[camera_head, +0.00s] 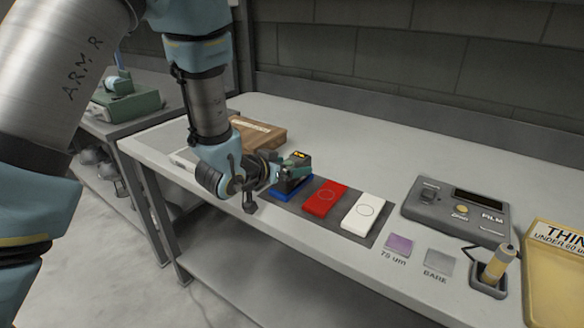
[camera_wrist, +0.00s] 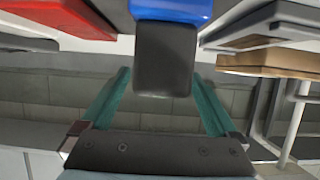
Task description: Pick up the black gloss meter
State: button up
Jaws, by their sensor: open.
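The black gloss meter (camera_head: 299,158), with a small lit orange display on top, stands on the blue panel (camera_head: 285,194) at the front of the bench. In the wrist view the meter (camera_wrist: 164,60) is a dark block between my two teal fingers, with the blue panel (camera_wrist: 172,10) along the top edge. My gripper (camera_head: 292,174) is open and reaches in low from the left around the meter. Gaps show between the meter and both fingers in the wrist view. The fingers and wrist hide the meter's lower part in the head view.
Red (camera_head: 325,199) and white (camera_head: 363,213) panels lie on a dark mat right of the blue one. A wooden block (camera_head: 256,133) stands behind my wrist. A film gauge (camera_head: 458,210), its probe holder and a yellow tray (camera_head: 555,285) are farther right. The bench behind is clear.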

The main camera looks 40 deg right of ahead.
jog(key=shift+w+d+f, duration=0.15)
jog(key=shift+d+f, duration=0.15)
jog(key=shift+d, duration=0.35)
jog(key=shift+c, duration=0.3)
grip_shut()
jog(key=shift+r, duration=0.1)
